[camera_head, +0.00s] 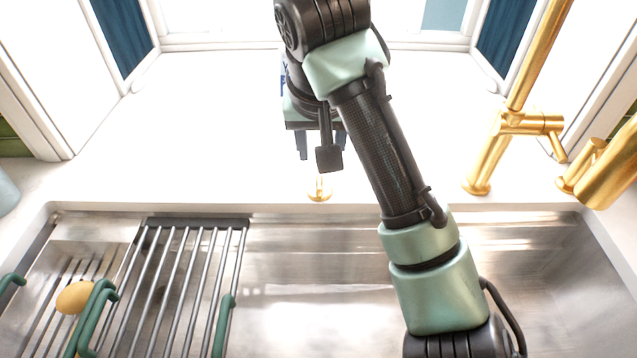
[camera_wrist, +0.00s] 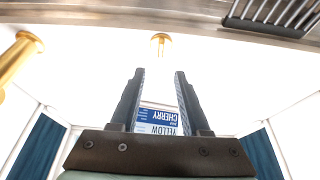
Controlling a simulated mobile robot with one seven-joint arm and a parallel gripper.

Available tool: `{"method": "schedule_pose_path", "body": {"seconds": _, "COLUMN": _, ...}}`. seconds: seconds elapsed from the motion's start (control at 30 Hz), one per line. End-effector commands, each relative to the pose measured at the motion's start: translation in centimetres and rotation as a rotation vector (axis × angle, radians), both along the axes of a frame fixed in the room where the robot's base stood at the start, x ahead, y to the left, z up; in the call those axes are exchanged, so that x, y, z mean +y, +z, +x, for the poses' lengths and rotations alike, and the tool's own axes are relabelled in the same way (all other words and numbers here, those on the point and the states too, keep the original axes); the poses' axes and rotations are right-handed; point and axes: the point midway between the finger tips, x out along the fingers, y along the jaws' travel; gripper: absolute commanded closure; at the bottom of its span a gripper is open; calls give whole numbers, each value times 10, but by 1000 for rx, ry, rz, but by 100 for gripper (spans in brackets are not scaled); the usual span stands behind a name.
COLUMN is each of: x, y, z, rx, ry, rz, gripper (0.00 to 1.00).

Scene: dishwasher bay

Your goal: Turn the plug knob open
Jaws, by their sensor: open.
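The plug knob (camera_head: 319,190) is a small gold knob on a round gold base, standing on the white counter just behind the sink's back rim. In the wrist view the knob (camera_wrist: 160,42) shows beyond my fingertips, about midway between them. My gripper (camera_head: 322,155) is open and empty, above the counter and behind the knob in the head view. In the wrist view the gripper (camera_wrist: 158,76) has its two dark fingers spread, with a clear gap between them and the knob. The lower part of my gripper is partly hidden by its own wrist parts in the head view.
A gold faucet (camera_head: 490,150) stands right of the knob, with another gold fixture (camera_head: 608,172) farther right. The steel sink (camera_head: 310,290) holds a rack (camera_head: 182,228) and a yellow round thing (camera_head: 75,297) at left. A blue-and-white labelled package (camera_wrist: 158,120) shows behind my fingers.

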Motion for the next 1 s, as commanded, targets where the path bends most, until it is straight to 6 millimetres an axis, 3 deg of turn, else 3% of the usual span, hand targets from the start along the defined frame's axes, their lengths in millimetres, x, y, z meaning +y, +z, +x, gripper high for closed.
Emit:
{"method": "schedule_pose_path", "body": {"seconds": 0.4, "x": 1, "y": -75, "z": 30, "rx": 0, "ry": 2, "rz": 0, "gripper": 54}}
{"method": "schedule_pose_path", "body": {"seconds": 0.6, "x": 1, "y": -102, "z": 42, "rx": -2, "ry": 3, "rz": 2, "gripper": 54}}
{"method": "schedule_pose_path", "body": {"seconds": 1.0, "x": 1, "y": -113, "z": 47, "rx": -5, "ry": 4, "rz": 3, "gripper": 54}}
